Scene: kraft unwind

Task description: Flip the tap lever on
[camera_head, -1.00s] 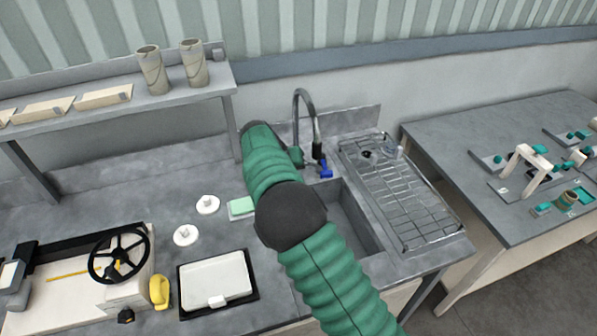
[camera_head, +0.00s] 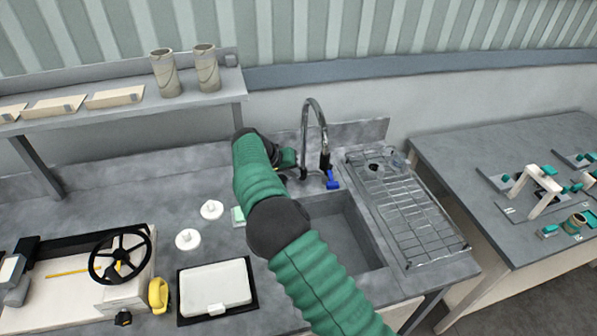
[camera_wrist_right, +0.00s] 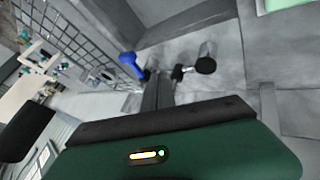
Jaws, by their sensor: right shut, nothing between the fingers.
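The tap (camera_head: 311,103) is a tall grey gooseneck at the back edge of the sink. A blue piece (camera_head: 332,180) shows below its spout end; the blue piece is also in the right wrist view (camera_wrist_right: 131,65). My right gripper (camera_head: 302,174) is close beside the tap's base, partly hidden by my own arm. In the right wrist view its fingers (camera_wrist_right: 158,82) are together and empty. Just past them is a short dark stem with a round cylinder (camera_wrist_right: 206,57); I cannot tell for sure whether this is the lever, or whether the fingers touch it. My left gripper is out of view.
The sink basin (camera_head: 345,235) is empty in front of the tap. A wire drying rack (camera_head: 405,210) lies to its right. A shelf (camera_head: 120,108) overhangs the back left.

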